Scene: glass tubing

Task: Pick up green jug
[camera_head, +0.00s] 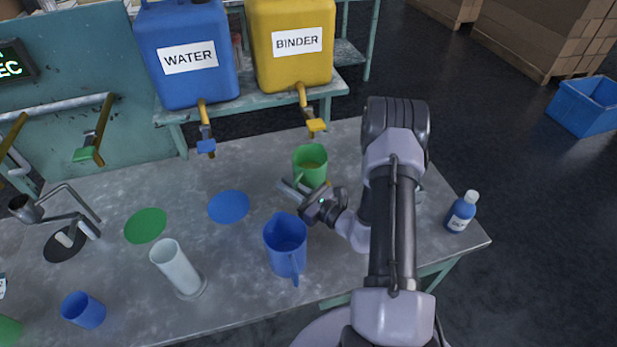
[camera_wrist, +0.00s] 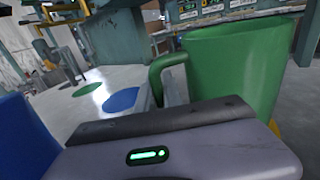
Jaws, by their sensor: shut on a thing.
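The wrist view shows the gripper's jaw (camera_wrist: 170,100) at the lower end of the handle. The exact finger contact is partly hidden by the gripper body.
A blue jug (camera_head: 286,246) stands close in front of my gripper. A clear cylinder (camera_head: 177,268), blue cup (camera_head: 83,310) and blue bottle (camera_head: 460,213) are on the table (camera_head: 240,270). Water (camera_head: 187,55) and binder (camera_head: 290,45) tanks stand behind, with taps overhanging the table.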

